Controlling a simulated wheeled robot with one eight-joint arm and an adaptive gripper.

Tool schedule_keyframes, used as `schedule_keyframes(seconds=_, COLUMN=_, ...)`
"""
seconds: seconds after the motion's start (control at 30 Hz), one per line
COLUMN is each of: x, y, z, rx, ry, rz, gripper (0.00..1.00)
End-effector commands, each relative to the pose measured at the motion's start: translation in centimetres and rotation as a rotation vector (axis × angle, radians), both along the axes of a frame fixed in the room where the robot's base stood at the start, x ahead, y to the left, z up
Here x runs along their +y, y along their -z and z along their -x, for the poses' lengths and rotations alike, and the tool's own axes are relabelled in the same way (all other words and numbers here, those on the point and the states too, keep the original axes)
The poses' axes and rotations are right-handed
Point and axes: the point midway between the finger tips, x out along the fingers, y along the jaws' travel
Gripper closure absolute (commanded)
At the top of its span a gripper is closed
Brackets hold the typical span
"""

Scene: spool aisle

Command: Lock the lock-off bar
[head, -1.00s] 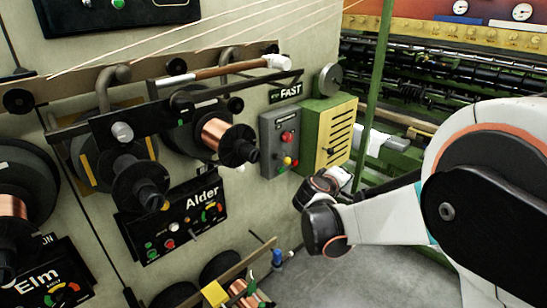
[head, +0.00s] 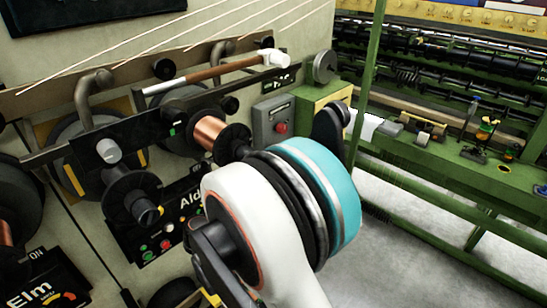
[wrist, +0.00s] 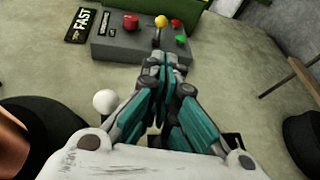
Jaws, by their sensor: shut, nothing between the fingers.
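A long black bar (head: 108,140) with a pale grey round knob (head: 109,151) runs across the front of the Alder spools. No label on it is readable, so I cannot tell for sure that it is the lock-off bar. My gripper (wrist: 163,62) is shut and empty in the wrist view, its teal fingers together just in front of the grey control box (wrist: 112,48). In the head view my arm hides the gripper. The box (head: 267,113) bears a red button (head: 281,128); the wrist view also shows its yellow and green buttons and a small lever (wrist: 159,28).
A copper spool (head: 208,132) juts out close to my arm. A white ball knob (wrist: 105,101) is left of my fingers. A green machine bench (head: 430,150) stands right, with open floor (head: 400,235) before it.

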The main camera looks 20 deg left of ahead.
Motion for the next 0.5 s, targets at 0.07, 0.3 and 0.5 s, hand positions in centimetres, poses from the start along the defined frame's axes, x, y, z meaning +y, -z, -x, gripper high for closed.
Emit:
schedule_keyframes(seconds=0.07, x=0.0, y=0.0, z=-0.1, rx=0.000, ry=0.000, rz=0.000, gripper=1.00)
schedule_keyframes(seconds=0.3, x=-0.2, y=0.6, z=-2.6, rx=0.001, ry=0.003, rz=-0.001, gripper=1.00)
schedule_keyframes(seconds=0.5, x=-0.3, y=1.4, z=-6.4, rx=0.001, ry=0.003, rz=-0.001, gripper=1.00)
